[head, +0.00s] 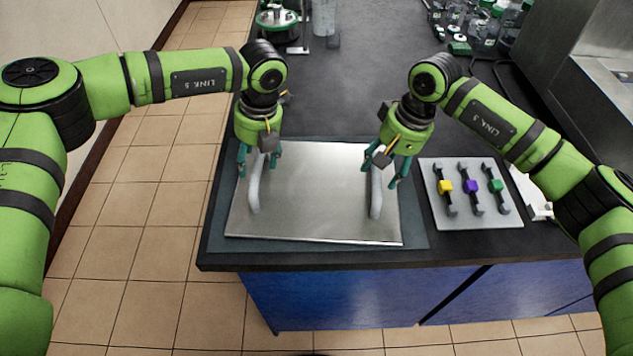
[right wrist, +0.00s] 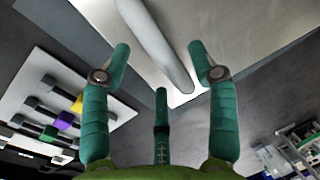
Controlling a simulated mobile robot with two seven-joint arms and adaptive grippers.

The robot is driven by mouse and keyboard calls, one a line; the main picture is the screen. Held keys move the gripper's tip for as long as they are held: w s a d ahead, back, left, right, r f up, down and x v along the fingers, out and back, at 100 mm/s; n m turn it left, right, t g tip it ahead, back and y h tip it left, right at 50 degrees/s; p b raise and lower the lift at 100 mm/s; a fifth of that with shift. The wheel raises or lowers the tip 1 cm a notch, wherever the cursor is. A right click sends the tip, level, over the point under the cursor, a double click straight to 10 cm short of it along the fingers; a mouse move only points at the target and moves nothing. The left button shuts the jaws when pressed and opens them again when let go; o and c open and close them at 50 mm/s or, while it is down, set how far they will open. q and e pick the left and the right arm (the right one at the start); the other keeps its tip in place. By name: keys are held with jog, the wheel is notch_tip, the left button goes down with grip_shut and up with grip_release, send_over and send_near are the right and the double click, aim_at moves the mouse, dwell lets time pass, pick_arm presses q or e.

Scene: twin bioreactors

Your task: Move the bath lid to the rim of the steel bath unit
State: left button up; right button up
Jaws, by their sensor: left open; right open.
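My right gripper (head: 384,172) is open at the far end of the right handle (head: 376,198). In the right wrist view the right handle (right wrist: 155,45) runs between the open fingers (right wrist: 160,75), and no grip on it shows. The steel bath unit's rim cannot be made out with certainty.
A grey plate (head: 440,207) with yellow, purple and green clamps lies right of the mat. Glassware (head: 480,25) crowds the back right, beside a steel housing (head: 580,60). A green-based device (head: 278,20) stands at the back. The counter's middle (head: 350,90) is clear.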

aim_at(254, 164)
pick_arm(q)
jog(key=shift+a+f, duration=0.2)
jog(key=shift+f, duration=0.6)
jog(key=shift+a+f, duration=0.15)
jog(key=shift+f, duration=0.65)
pick_arm(e)
jog(key=shift+a+f, duration=0.15)
jog(key=shift+f, duration=0.65)
jog(key=shift+a+f, duration=0.15)
jog(key=shift+f, duration=0.65)
pick_arm(q)
grip_shut()
pick_arm(e)
grip_shut()
pick_arm(q)
jog(key=shift+r, duration=0.1)
pick_arm(e)
jog(key=shift+r, duration=0.1)
